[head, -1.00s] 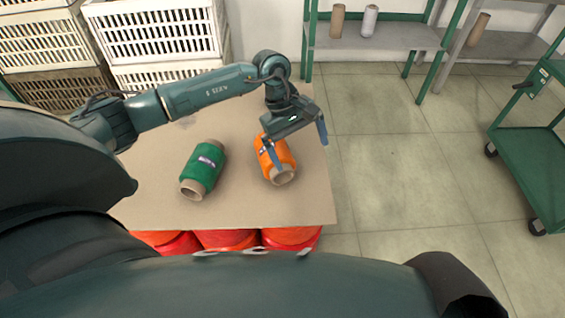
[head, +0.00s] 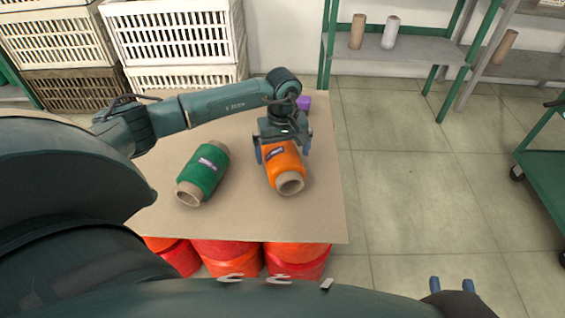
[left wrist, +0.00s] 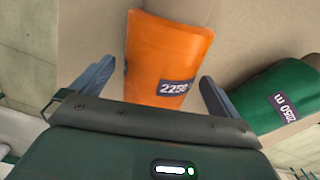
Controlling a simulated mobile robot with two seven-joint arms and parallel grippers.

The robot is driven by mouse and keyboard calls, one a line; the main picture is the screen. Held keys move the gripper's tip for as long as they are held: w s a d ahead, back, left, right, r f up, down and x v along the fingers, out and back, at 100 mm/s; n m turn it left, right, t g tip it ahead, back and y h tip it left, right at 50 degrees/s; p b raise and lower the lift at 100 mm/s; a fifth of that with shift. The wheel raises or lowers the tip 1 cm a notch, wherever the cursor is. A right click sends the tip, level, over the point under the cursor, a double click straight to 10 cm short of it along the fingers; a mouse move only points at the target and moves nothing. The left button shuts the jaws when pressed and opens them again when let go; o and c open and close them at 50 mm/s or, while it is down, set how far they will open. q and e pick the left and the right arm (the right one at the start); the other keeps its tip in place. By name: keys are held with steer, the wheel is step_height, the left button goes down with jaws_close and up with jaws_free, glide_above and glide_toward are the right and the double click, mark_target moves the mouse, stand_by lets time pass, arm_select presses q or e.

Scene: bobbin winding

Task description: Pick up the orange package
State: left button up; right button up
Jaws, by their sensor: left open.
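The orange package (head: 284,168), a yarn bobbin with a brown core and a dark label, lies on its side on the brown table top (head: 240,222). It also shows in the left wrist view (left wrist: 165,55), between the two fingers. My left gripper (head: 283,149) is open over its far part, one finger on each side, with visible gaps in the wrist view (left wrist: 157,82). My right gripper (head: 452,285) shows only its two blue fingertips, apart and empty, at the bottom right, away from the table.
A green bobbin (head: 204,172) lies left of the orange one. A small purple object (head: 303,103) is behind my left gripper. Red bobbins (head: 228,252) are stacked under the table top. White crates (head: 172,45), a shelf (head: 415,50) and a green cart (head: 548,165) stand around.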

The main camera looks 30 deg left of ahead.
arm_select(q)
step_height(320, 180, down, 5)
steer(key=shift+r+b, duration=0.2)
steer(key=shift+b, duration=0.3)
steer(key=shift+c, duration=0.2)
steer(key=shift+r, duration=0.1)
steer(key=c, duration=1)
